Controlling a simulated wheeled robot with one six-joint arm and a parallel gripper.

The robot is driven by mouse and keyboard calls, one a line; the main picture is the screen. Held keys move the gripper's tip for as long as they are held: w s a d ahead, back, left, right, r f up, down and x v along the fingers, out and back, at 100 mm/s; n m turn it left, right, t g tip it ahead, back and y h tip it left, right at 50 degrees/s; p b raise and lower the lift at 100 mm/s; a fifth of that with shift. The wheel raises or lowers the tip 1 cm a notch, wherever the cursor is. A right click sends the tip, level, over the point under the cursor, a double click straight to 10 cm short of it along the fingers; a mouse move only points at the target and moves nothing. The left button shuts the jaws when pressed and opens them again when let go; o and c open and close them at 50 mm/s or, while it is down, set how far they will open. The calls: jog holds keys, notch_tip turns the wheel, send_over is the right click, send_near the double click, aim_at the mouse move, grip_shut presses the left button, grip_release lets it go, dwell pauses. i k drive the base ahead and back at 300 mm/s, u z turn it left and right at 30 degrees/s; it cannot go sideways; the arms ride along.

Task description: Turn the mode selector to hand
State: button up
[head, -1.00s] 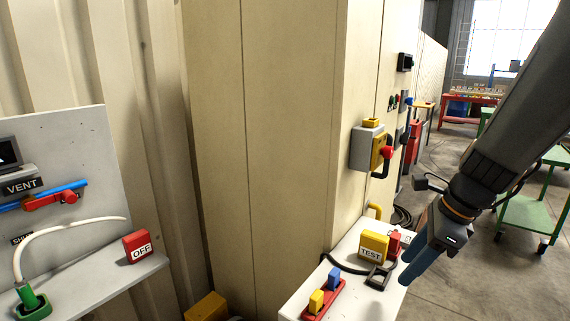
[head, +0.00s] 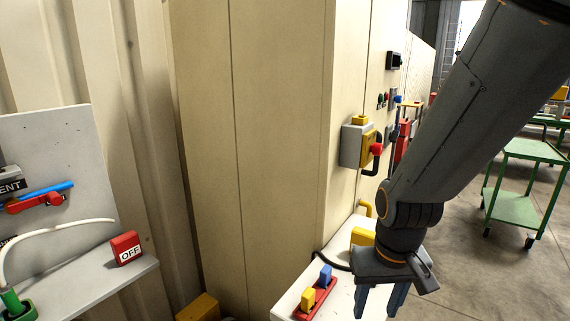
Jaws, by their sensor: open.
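The mode selector cannot be made out for certain. The side face of the beige cabinet (head: 285,130) carries a small group of controls (head: 388,100) with green and red parts, seen at a steep angle. A grey and yellow switch box (head: 358,145) with a red knob (head: 377,149) is nearer on the same face. My gripper (head: 380,303) points down with two blue fingers apart and nothing between them. It is in front of the white shelf, below the switch box. My arm hides part of the cabinet's far end.
The white shelf (head: 290,302) holds a red tray with a yellow and a blue block (head: 325,275), and a yellow block (head: 362,237) partly behind my gripper. A grey bench (head: 95,290) with a red OFF block (head: 126,249) is at left. A green trolley (head: 515,205) stands right on open floor.

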aim_at(393, 137)
jog(key=z, duration=0.55)
jog(key=k, duration=1.25)
jog(key=z, duration=0.65)
jog(key=i, duration=0.8)
jog(key=z, duration=0.7)
jog(key=i, duration=1.65)
jog(key=u, duration=0.65)
jog(key=i, duration=0.8)
jog(key=u, duration=1.35)
jog(key=i, duration=0.5)
jog(key=u, duration=0.5)
